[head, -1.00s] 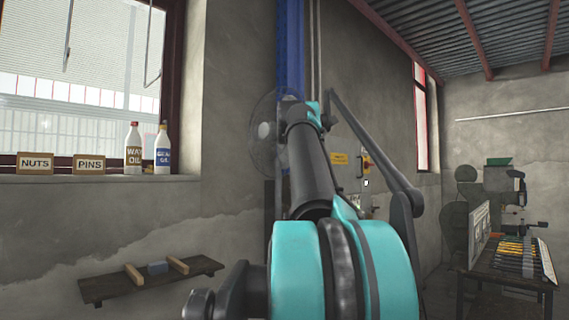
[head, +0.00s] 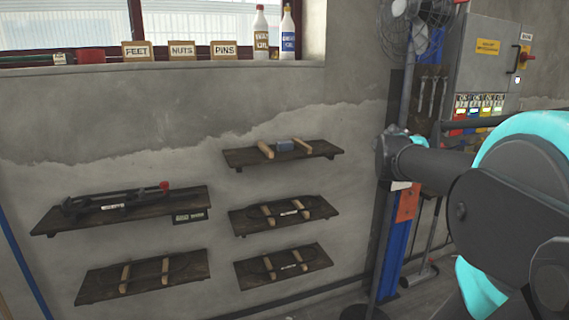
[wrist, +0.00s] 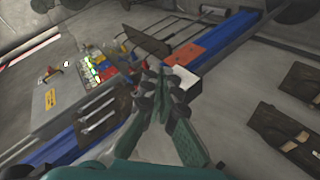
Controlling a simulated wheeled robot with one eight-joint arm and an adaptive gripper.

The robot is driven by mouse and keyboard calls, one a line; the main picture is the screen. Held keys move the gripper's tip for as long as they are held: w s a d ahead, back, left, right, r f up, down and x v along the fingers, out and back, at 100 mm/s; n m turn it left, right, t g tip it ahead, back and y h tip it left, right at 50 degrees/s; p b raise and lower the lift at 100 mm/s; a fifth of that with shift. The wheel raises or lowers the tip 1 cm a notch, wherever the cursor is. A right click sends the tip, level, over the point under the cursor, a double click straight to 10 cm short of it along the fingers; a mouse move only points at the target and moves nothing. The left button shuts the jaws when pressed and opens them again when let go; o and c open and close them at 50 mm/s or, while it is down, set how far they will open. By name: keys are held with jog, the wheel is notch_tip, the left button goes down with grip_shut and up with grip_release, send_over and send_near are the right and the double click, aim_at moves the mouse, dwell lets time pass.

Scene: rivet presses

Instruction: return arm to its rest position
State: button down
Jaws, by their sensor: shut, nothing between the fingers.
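My arm, in teal and dark grey, fills the right side of the head view, reaching left from the right edge. My gripper shows in the wrist view (wrist: 163,92), with its dark, green-tinted fingers shut and nothing between them. It hangs in free air in front of the wall with the blue post. In the head view I cannot make out the fingers.
Several wooden wall shelves (head: 281,154) hang on the concrete wall at the left and middle. The windowsill holds boxes and two bottles (head: 261,32). A grey control cabinet (head: 487,55), a fan (head: 428,12) and a blue post (head: 394,245) stand at the right.

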jog(key=s+a+f+g+y, duration=0.1)
jog(key=s+a+f+y, duration=0.2)
jog(key=s+a+f, duration=0.3)
jog(key=s+a+f+g+y, duration=0.1)
jog(key=s+a+f+y, duration=0.2)
jog(key=s+a+f, duration=0.4)
jog(key=s+a+f+g+y, duration=0.1)
jog(key=s+a+f+y, duration=0.2)
jog(key=f, duration=1.4)
jog(key=s+a, duration=0.3)
jog(key=a, duration=0.3)
jog(key=shift+s+f+m, duration=0.15)
jog(key=shift+f+m, duration=0.15)
jog(key=shift+f, duration=0.05)
